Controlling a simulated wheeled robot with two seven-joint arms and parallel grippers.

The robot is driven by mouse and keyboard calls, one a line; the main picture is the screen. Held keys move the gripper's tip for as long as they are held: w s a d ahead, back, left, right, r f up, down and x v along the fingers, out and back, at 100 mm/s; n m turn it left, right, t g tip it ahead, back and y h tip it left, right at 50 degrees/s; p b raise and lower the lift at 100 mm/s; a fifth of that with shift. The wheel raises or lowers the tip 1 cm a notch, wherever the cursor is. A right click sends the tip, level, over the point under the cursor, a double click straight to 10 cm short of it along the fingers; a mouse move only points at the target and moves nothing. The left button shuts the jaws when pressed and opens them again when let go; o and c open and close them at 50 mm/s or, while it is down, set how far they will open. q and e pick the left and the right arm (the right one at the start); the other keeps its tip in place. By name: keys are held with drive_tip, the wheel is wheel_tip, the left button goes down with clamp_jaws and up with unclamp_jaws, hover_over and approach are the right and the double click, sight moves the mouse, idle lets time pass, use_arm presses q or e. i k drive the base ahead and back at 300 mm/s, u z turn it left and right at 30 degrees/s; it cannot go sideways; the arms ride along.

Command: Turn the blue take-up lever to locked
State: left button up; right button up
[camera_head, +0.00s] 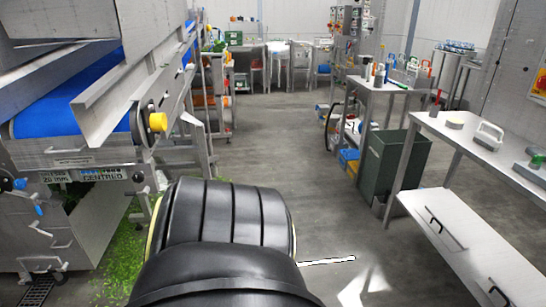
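The conveyor machine (70,160) with a blue belt (75,100) stands at the left. Two small blue parts show low at its left end: one (19,184) beside a dark round fitting, and one (38,210) a little lower. Either may be the take-up lever; they are too small to tell which, or how it is set. A label reading "CENTRED" (95,175) is to their right. A yellow knob (157,121) sits at the belt's end. Neither of my grippers is in view; a black, rounded part of mine fills the bottom middle.
Green scraps (122,262) litter the floor under the machine, near a drain grate (38,292). A dark green bin (390,165) and steel tables (480,140) stand at the right. A low steel bench (470,240) is at the lower right. The middle aisle floor (290,130) is clear.

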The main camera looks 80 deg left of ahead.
sight(32, 199)
drive_tip(key=u, duration=3.6)
